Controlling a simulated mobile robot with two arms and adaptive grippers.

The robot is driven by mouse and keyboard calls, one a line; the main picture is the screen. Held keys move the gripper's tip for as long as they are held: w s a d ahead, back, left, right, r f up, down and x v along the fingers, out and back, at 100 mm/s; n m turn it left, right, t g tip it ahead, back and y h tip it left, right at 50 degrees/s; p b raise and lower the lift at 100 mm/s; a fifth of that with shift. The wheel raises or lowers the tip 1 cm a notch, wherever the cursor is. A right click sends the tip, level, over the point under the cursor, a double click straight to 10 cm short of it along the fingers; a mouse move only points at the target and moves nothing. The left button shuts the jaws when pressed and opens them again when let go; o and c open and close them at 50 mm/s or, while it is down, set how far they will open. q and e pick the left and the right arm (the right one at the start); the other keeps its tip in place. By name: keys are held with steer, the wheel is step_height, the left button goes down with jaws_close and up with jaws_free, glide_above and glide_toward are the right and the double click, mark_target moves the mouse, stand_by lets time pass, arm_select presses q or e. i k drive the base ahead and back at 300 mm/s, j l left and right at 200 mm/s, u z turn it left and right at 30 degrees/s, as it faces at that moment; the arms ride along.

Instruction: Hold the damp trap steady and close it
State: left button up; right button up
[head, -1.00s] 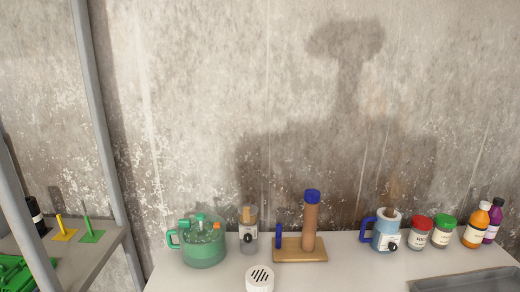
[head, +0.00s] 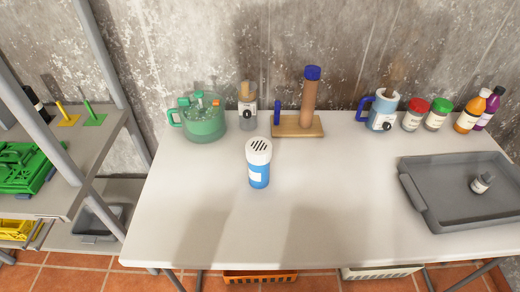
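The damp trap appears to be the upright blue container (head: 259,176) with a white slotted top (head: 259,149), standing on the white table left of its middle. A pale label shows on its front. I cannot tell from here whether the white top is fully seated. Neither of my grippers shows in the head view, and nothing touches the container.
Behind it stand a green pot (head: 204,124), a small bottle (head: 248,112) and a wooden stand (head: 298,126). A blue mug (head: 382,114), jars and bottles line the back right. A grey tray (head: 425,211) lies at right. The table's front middle is clear.

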mark_target(259, 177)
steer(key=j+z, duration=0.25)
steer(key=j, duration=0.15)
steer(key=k+j+z, duration=0.25)
steer(key=j, duration=0.15)
steer(key=j+z, duration=0.2)
steer(key=j, duration=0.25)
steer(key=k+j+z, duration=0.25)
steer(key=j+z, duration=0.25)
steer(key=j, duration=0.2)
steer(key=k, duration=0.05)
